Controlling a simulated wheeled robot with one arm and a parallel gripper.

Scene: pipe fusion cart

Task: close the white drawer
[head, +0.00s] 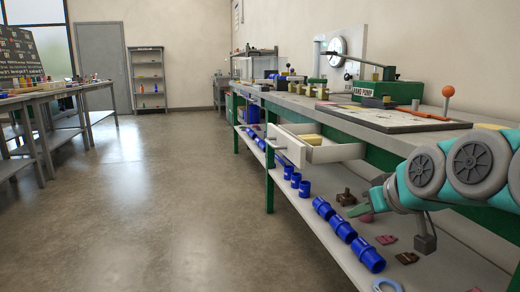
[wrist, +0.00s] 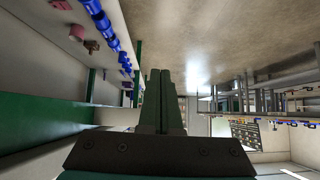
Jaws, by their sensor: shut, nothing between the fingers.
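The white drawer (head: 336,153) hangs open under the bench top in the head view, pulled out toward the aisle. Its front panel (head: 287,146) faces left and carries a small handle. A yellowish block (head: 311,139) shows at the drawer's opening. My gripper (head: 352,212) is in front of the bench, nearer to the camera and lower in the picture than the drawer, apart from it. In the wrist view my gripper's two green fingers (wrist: 158,98) are together with nothing between them. I cannot clearly make out the drawer in the wrist view.
The lower shelf holds several blue pipe fittings (head: 341,228) and small brown and pink parts (head: 386,239). A green bench leg (head: 270,174) stands beyond the drawer. The bench top carries a green hand pump (head: 385,91). The floor aisle (head: 180,190) at left is clear.

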